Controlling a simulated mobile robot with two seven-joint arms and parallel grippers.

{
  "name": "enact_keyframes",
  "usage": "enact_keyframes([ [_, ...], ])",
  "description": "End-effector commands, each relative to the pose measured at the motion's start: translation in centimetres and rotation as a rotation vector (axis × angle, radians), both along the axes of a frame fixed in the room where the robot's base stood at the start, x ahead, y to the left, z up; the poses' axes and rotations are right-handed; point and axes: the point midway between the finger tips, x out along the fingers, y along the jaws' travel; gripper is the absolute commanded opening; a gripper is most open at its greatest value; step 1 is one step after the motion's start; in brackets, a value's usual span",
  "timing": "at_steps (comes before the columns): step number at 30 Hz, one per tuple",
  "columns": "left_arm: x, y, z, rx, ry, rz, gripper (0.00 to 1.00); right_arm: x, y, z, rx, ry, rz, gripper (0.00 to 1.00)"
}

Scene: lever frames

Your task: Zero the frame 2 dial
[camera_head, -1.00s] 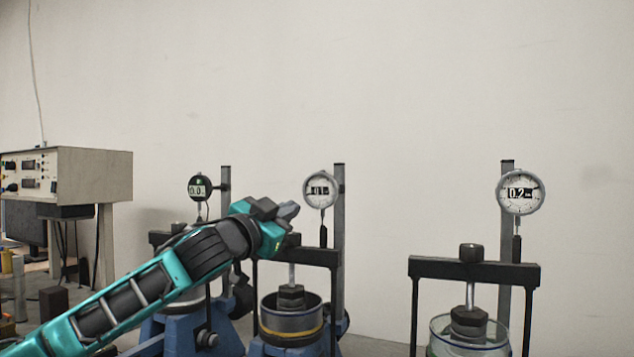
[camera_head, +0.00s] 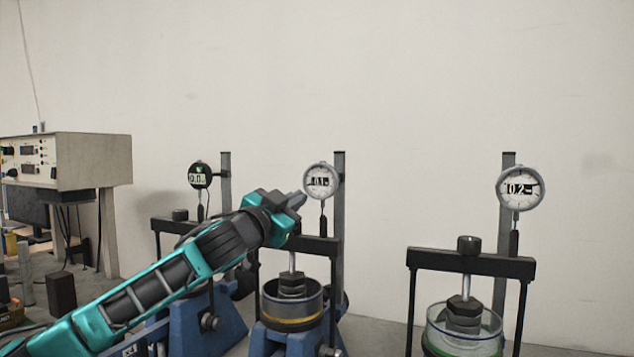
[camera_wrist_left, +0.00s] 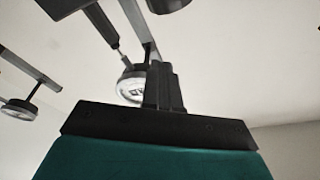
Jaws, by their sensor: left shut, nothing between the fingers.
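Three lever frames carry round dials. The middle dial (camera_head: 322,180) has a white face and a readout that looks like 0.1; it sits on a post above the middle frame (camera_head: 316,246). The left dial (camera_head: 200,175) is dark with a small screen, seemingly 0.0. I see no frame numbers. My left gripper (camera_head: 301,197) is shut and empty, with its tips just below and left of the middle dial; contact cannot be told. In the wrist view its fingers (camera_wrist_left: 165,85) partly cover a dial (camera_wrist_left: 131,88). My right gripper is not visible.
A grey control box (camera_head: 66,160) stands at the far left. A glass cell (camera_head: 465,330) sits under the right frame's crossbar (camera_head: 470,262). The middle cell (camera_head: 292,305) is below my left arm. Plain wall lies behind, with open space between the middle and right frames.

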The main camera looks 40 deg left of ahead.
Motion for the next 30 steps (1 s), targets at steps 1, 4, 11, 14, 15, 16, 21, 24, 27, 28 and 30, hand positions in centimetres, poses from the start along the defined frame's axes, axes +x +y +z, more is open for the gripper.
enact_keyframes([
  [1, 0.0, -0.1, 0.1, 0.001, -0.002, -0.001, 0.0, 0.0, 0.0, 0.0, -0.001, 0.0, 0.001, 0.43],
  [4, 0.0, -0.2, 0.3, 0.001, -0.003, -0.002, 0.0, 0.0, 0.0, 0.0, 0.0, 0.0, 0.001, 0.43],
  [11, 0.0, -0.3, 0.3, 0.002, -0.005, -0.003, 0.0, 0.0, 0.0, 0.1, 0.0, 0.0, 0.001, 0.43],
  [14, 0.0, -0.5, 0.1, 0.001, -0.005, -0.005, 0.0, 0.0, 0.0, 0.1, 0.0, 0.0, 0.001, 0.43],
  [15, 0.1, -0.5, 0.1, 0.0, -0.006, -0.005, 0.0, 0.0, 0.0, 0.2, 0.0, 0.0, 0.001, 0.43],
  [16, 0.1, -0.6, 0.0, 0.0, -0.006, -0.005, 0.0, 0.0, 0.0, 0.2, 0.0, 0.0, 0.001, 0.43],
  [21, 0.2, -1.0, -0.4, 0.0, -0.006, -0.005, 0.0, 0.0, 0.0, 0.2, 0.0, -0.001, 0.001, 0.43],
  [24, 0.3, -1.2, -0.6, 0.0, -0.006, -0.006, 0.0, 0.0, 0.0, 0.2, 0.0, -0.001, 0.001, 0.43],
  [27, 0.3, -1.5, -0.7, 0.001, -0.007, -0.006, 0.0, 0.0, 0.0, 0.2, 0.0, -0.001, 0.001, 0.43],
  [28, 0.4, -1.5, -0.7, 0.001, -0.007, -0.006, 0.0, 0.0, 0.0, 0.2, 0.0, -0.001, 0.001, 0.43],
  [30, 0.4, -1.7, -0.8, 0.001, -0.008, -0.006, 0.0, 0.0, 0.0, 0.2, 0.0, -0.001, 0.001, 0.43],
])
